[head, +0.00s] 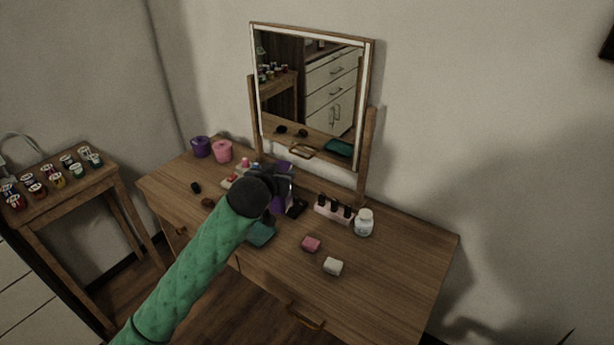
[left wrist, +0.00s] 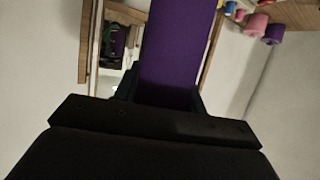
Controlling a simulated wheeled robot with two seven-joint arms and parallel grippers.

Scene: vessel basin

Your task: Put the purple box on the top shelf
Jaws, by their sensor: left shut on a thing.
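The purple box (head: 284,168) shows in the head view just past my left gripper (head: 278,190), in front of the mirror on the wooden dressing table. In the left wrist view the box (left wrist: 180,50) is a tall purple block between the fingers of my left gripper (left wrist: 168,92). The left gripper is shut on it. My gripper and green-sleeved arm hide much of the box in the head view. I cannot tell whether it touches the table. No top shelf can be made out. My right gripper is not in view.
The mirror (head: 308,95) stands behind on the dressing table (head: 380,290). Around are a white bottle (head: 364,223), a nail polish holder (head: 333,211), pink (head: 311,244) and white (head: 333,266) blocks, and purple (head: 201,147) and pink (head: 222,151) jars. A side table (head: 62,205) holds several small jars.

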